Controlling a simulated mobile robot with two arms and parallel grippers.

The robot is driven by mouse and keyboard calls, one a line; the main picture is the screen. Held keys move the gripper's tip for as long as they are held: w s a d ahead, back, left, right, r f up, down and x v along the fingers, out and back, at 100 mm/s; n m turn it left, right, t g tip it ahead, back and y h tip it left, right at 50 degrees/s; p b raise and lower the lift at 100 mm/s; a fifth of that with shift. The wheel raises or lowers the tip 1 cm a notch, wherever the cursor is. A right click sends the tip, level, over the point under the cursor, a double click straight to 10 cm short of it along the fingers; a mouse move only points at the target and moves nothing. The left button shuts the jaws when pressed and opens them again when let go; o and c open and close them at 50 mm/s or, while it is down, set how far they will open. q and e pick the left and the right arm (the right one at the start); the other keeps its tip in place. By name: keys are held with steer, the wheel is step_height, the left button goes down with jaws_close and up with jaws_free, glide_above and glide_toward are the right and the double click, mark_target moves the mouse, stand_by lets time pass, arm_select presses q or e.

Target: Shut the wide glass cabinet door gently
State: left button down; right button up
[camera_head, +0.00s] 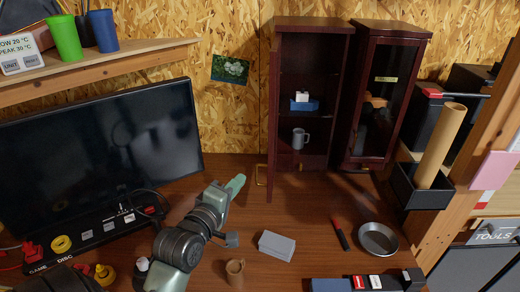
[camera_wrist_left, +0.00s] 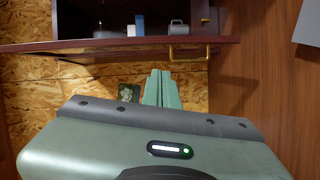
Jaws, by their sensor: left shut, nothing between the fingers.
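The wide cabinet (camera_head: 312,25) stands at the back of the bench with its front open. Its door (camera_head: 271,120) is swung out toward me and shows nearly edge-on at the left side, so its glass is hardly visible. A brass handle (camera_head: 260,175) sits low on the door's left face; it also shows in the left wrist view (camera_wrist_left: 190,52), where the door (camera_wrist_left: 120,45) is a dark bar. My left gripper (camera_head: 237,184) is shut and empty, just left of the door and handle, apart from them. Its fingers (camera_wrist_left: 162,88) show together in the wrist view. My right gripper is not in view.
Inside the cabinet are a grey mug (camera_head: 300,138) and a blue box (camera_head: 304,105). A narrower glass-door cabinet (camera_head: 385,95) stands beside it, closed. A grey box (camera_head: 277,246), brown cup (camera_head: 235,272), red-handled tool (camera_head: 340,233) and metal bowl (camera_head: 378,239) lie in front. A monitor (camera_head: 100,130) stands left.

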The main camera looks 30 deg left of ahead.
arm_select(q)
steer(key=w+r+n+t+y+p, duration=0.1)
steer(key=w+r+n+p, duration=0.1)
steer(key=w, duration=0.9)
steer(key=shift+w+a+r+n+p, duration=0.4)
steer(key=shift+r+p, duration=0.25)
steer(key=shift+p, duration=0.35)
